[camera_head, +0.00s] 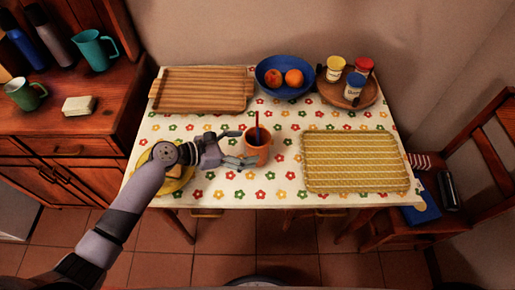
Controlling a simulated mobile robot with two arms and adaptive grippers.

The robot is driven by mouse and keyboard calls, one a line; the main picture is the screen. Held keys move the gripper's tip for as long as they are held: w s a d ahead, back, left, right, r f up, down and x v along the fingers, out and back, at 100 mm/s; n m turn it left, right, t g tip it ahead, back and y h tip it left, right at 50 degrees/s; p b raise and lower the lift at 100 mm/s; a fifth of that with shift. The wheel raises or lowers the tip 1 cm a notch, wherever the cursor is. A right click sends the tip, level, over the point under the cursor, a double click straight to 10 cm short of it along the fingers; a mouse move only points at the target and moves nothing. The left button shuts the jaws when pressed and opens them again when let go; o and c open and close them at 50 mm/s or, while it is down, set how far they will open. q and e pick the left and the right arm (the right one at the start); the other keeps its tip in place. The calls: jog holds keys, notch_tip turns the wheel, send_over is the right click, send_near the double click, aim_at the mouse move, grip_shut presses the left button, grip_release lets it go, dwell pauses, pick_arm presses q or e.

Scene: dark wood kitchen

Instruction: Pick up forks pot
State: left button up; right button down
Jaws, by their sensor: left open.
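An orange-brown pot (257,148) stands upright near the middle of the table with a dark, thin utensil handle (257,120) sticking up out of it. What else is in the pot is too small to tell. My left gripper (246,147) reaches in from the left with its fingers open at the pot's left side. One finger lies near the rim and the other lower on the near side. I cannot tell whether they touch it. My right gripper is not in view.
My left arm passes over a yellow plate (180,184). A wooden tray (203,90), a blue fruit bowl (268,89) and a round wooden tray (326,92) with several jars stand behind. A yellow patterned tray (355,162) lies right. A chair (490,150) stands beyond the table's right edge.

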pick_arm(q)
jog(key=x, duration=0.5)
jog(key=shift+s, duration=0.1)
jog(key=shift+r, duration=0.1)
jog(key=shift+c, duration=0.6)
jog(key=c, duration=1.2)
jog(key=shift+o, duration=0.2)
notch_tip(320, 180, up, 20)
jog(key=p, duration=0.3)
